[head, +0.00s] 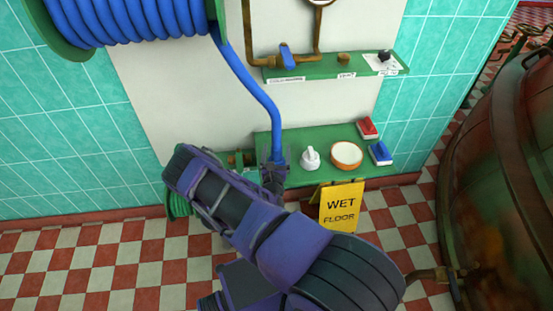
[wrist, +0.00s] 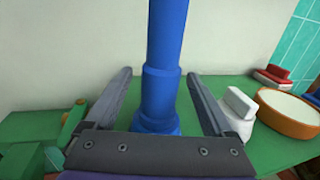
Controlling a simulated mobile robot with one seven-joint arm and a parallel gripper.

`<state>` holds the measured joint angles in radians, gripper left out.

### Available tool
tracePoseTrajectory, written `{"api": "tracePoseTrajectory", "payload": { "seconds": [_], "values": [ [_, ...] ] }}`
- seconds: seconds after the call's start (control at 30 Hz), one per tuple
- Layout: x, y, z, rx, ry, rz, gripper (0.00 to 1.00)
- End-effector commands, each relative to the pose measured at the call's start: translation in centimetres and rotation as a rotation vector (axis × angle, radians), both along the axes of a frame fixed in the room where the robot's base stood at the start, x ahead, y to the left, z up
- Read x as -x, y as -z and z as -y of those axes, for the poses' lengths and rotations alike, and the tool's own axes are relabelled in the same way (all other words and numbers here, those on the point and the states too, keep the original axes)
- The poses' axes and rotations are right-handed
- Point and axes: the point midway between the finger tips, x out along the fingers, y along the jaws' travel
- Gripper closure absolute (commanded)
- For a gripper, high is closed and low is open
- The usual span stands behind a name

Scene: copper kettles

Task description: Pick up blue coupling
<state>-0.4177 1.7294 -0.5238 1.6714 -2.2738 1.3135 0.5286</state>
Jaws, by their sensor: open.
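The blue coupling (wrist: 159,95) is a stepped upright cylinder at the lower end of the blue hose. In the head view the coupling (head: 277,152) stands at the green shelf, and the hose rises from it to the reel. My gripper (wrist: 158,76) is open, with one finger on each side of the coupling. Gaps show between the coupling and both fingers in the wrist view. The gripper body hides the coupling's lowest part. In the head view my gripper (head: 276,166) is partly hidden by my arm.
On the green shelf (head: 295,170) to the right are a white knobbed piece (head: 310,157), a round white-topped dish (head: 346,154), a red brush (head: 367,128) and a blue brush (head: 380,152). A yellow wet floor sign (head: 341,205) stands below. A large copper vessel (head: 505,180) is at right.

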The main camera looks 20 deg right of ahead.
Motion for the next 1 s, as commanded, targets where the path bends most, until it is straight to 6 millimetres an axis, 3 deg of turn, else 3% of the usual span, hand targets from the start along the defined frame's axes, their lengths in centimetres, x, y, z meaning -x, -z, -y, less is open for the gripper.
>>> {"api": "tracePoseTrajectory", "payload": {
  "seconds": [0.17, 0.6, 0.87, 1.0],
  "values": [
    [0.0, 0.0, 0.0, 0.000, 0.000, 0.000, 0.16],
    [0.1, 0.0, 0.0, 0.000, 0.000, 0.000, 0.95],
    [0.0, -0.4, 0.0, 0.001, 0.000, 0.003, 0.97],
    [-0.1, -2.2, -0.1, 0.001, 0.000, 0.004, 0.97]
  ]
}}
